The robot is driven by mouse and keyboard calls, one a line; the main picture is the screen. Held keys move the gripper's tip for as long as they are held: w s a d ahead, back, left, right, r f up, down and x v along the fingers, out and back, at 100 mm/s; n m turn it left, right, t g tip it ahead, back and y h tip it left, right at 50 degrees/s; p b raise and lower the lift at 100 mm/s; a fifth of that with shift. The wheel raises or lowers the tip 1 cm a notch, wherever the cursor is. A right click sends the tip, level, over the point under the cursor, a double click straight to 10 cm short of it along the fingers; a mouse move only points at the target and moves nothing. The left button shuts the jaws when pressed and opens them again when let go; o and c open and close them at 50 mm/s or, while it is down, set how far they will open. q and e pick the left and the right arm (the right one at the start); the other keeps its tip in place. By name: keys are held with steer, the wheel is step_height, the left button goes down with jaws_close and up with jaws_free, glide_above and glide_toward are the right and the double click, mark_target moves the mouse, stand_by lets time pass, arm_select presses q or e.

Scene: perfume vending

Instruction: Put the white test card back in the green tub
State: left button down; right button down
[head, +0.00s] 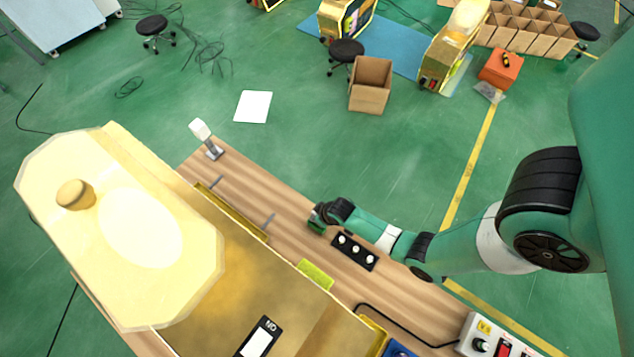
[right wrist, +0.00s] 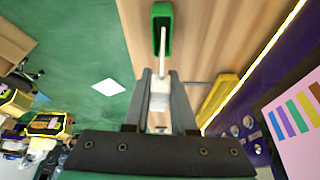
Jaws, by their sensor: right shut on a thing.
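The green tub (right wrist: 168,50) stands on the wooden table at the top of the right wrist view. My right gripper (right wrist: 160,82) is shut on the white test card (right wrist: 159,92), just short of the tub. A thin white strip shows over the tub's opening; I cannot tell whether the card's end is inside the tub or above it. In the head view my right gripper (head: 320,214) is low over the table's far edge and the card is not clear there. My left gripper is not in view.
A black tray (head: 343,252) with white round pieces lies right of the gripper on the wooden table (head: 285,200). The large gold machine (head: 240,270) fills the near left. A white-headed stand (head: 213,152) is at the table's far left end. A control box (head: 480,343) sits bottom right.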

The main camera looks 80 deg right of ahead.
steer(key=shift+f+b, duration=2)
steer(key=shift+f, duration=0.4)
steer(key=c, duration=0.7)
jaws_free()
steer(key=shift+o, duration=0.5)
steer(key=o, duration=0.6)
steer(key=shift+r, duration=0.15)
steer(key=shift+r+p, duration=0.9)
steer(key=shift+p, duration=0.15)
